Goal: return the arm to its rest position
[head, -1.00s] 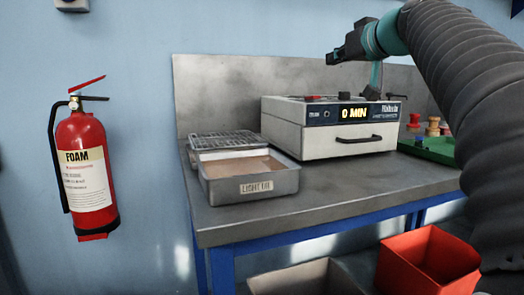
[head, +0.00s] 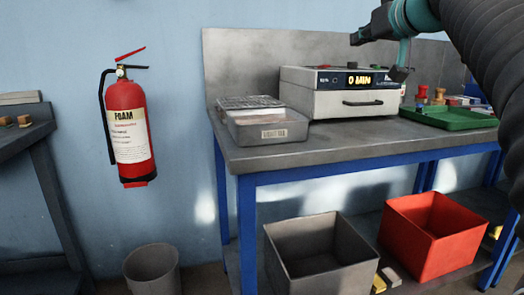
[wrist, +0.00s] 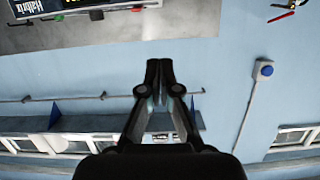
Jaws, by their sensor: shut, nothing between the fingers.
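My gripper (wrist: 159,68) is shut and empty in the wrist view, its two dark fingers together in front of the blue wall. In the head view my gripper (head: 357,39) is at the upper right, above the white oven-like box (head: 340,103) whose display reads 0 MIN. It is clear of the bench and touches nothing. My arm crosses the right edge of the head view and hides part of the bench's right end.
The bench (head: 290,155) carries a metal tray (head: 268,131) and a green tray (head: 447,119). Below are a grey bin (head: 320,252) and a red bin (head: 432,236). A fire extinguisher (head: 128,130) hangs left, above a round bin (head: 152,270). A dark table (head: 25,133) stands far left.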

